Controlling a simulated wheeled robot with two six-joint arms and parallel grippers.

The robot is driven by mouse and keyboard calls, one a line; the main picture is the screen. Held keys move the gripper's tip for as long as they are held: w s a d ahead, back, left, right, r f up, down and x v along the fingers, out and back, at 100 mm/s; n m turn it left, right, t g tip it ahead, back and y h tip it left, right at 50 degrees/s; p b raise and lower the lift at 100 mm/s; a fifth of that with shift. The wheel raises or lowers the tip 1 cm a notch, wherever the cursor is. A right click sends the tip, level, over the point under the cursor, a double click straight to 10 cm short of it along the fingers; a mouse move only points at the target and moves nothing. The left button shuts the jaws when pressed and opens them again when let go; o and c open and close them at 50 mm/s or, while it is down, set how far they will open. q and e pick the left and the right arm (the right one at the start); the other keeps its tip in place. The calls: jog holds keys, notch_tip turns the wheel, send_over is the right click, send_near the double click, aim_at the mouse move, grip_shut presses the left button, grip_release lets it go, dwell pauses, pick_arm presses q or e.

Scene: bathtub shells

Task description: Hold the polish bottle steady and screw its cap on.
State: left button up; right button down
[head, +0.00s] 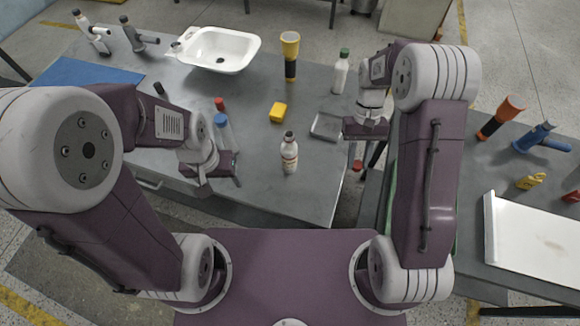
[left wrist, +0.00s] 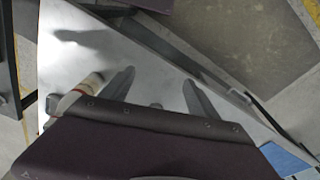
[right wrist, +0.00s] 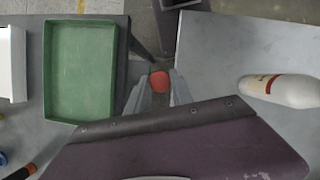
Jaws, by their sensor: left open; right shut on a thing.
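The polish bottle (head: 289,155) is white with a printed label and a dark top, upright near the front of the grey table. It also shows in the left wrist view (left wrist: 80,93) and, as a white body, in the right wrist view (right wrist: 285,90). My left gripper (head: 236,172) is open and empty, left of the bottle and apart from it. My right gripper (right wrist: 158,84) is shut on the red cap (right wrist: 159,81). The cap shows in the head view (head: 357,166) below that gripper, right of the bottle, over the gap between the tables.
Near my left gripper stand a clear bottle with a red top (head: 220,104) and a blue-topped item (head: 221,120). A green tray (right wrist: 80,70) lies on the right table.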

notch_tip(320, 180, down, 3)
jog(key=shift+a+f+b, duration=0.15)
jog(key=shift+f+b, duration=0.05)
jog(key=shift+b, duration=0.9)
pick_arm(q)
notch_tip(320, 180, down, 6)
jog(key=w+a+f+t+b, duration=0.1)
jog(key=w+b, duration=0.2)
jog(key=b, duration=0.1)
jog(key=s+d+f+n+g+h, duration=0.2)
jog(key=s+f+n+g, duration=0.15)
jog(key=s, duration=0.35)
jog(key=s+d+r+n+g+h, duration=0.2)
jog(key=d+n+g+h, duration=0.1)
jog(key=d+n+h, duration=0.5)
jog(key=w+r+n+t+h, duration=0.3)
jog(key=w+n+t+h, duration=0.2)
jog(key=w+n+t, duration=0.6)
jog(key=w+t, duration=0.1)
jog(key=w, duration=0.3)
jog(key=shift+n+h, duration=0.35)
jog(key=shift+h, duration=0.05)
pick_arm(e)
jog(key=s+n+t+h, duration=0.3)
jog(key=s+n+h, duration=0.1)
jog(key=s+n, duration=0.7)
jog(key=n, duration=0.2)
jog(key=shift+r+n, duration=0.15)
jog(key=shift+n, duration=0.15)
